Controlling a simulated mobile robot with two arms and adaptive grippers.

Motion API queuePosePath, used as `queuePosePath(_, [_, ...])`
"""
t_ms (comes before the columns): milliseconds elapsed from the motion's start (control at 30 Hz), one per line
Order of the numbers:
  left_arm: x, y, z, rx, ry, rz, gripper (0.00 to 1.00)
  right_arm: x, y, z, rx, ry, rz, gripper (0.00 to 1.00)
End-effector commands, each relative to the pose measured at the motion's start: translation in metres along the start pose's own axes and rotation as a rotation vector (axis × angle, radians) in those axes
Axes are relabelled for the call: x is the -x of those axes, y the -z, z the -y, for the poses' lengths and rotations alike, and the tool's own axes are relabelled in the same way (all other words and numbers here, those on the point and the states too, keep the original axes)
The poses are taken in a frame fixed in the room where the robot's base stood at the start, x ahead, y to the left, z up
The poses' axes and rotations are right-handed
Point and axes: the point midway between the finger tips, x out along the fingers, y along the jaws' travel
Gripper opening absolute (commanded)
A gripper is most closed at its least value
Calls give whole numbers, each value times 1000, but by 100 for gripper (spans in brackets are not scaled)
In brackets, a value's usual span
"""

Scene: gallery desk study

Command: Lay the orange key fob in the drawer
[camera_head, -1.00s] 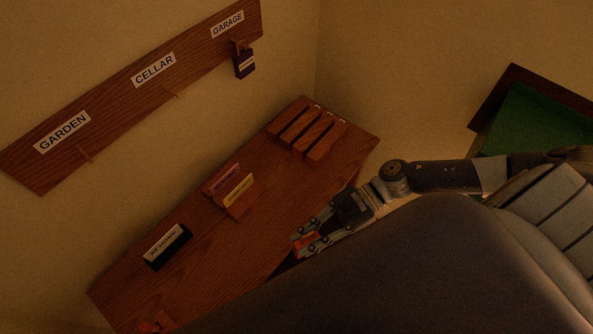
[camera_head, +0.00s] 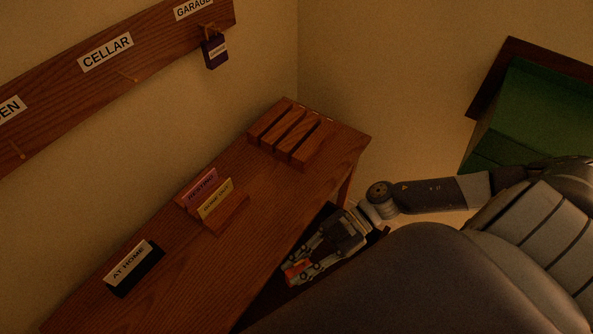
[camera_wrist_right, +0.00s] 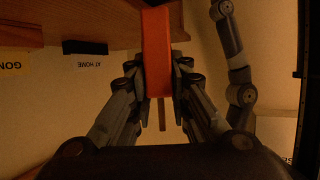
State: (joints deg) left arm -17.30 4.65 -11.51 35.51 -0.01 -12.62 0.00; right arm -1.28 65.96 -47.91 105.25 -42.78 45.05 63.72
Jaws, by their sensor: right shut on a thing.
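The orange key fob (camera_head: 297,270) is between the fingers of my right gripper (camera_head: 300,268), beside the front edge of the desk. In the right wrist view the fob (camera_wrist_right: 157,50) stands upright between the two fingers (camera_wrist_right: 158,85), which are shut on it. A thin rod (camera_wrist_right: 162,115) shows below it. A dark area (camera_head: 262,303) lies beneath the gripper along the desk's front edge; I cannot tell clearly whether it is the open drawer. My left gripper is not in view.
The wooden desk (camera_head: 150,260) carries an AT HOME sign (camera_head: 133,268), a card holder (camera_head: 225,218) and a slotted wooden block (camera_head: 290,135). A peg board (camera_head: 60,85) with a purple tag (camera_head: 214,50) is on the wall. A green-lined case (camera_head: 530,110) stands at right.

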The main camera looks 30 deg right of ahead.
Motion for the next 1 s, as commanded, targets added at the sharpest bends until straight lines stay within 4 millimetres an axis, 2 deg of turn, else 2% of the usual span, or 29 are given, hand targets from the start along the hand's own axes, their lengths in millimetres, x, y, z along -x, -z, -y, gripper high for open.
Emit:
queuePosePath(33, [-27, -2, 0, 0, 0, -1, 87, -11, -25, 0, 0, 0, 0, 0])
queuePosePath(200, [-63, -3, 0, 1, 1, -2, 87, -24, -58, 0, 0, 0, -1, 0])
queuePosePath(300, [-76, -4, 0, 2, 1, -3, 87, -29, -70, 0, 0, 0, -1, 0])
queuePosePath(533, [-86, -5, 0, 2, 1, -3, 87, -35, -84, 0, -1, -1, -1, 0])
queuePosePath(800, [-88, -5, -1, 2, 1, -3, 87, -52, -123, -1, -2, -1, -2, 0])
queuePosePath(1000, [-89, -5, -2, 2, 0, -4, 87, -58, -140, 0, 0, -1, -1, 0])
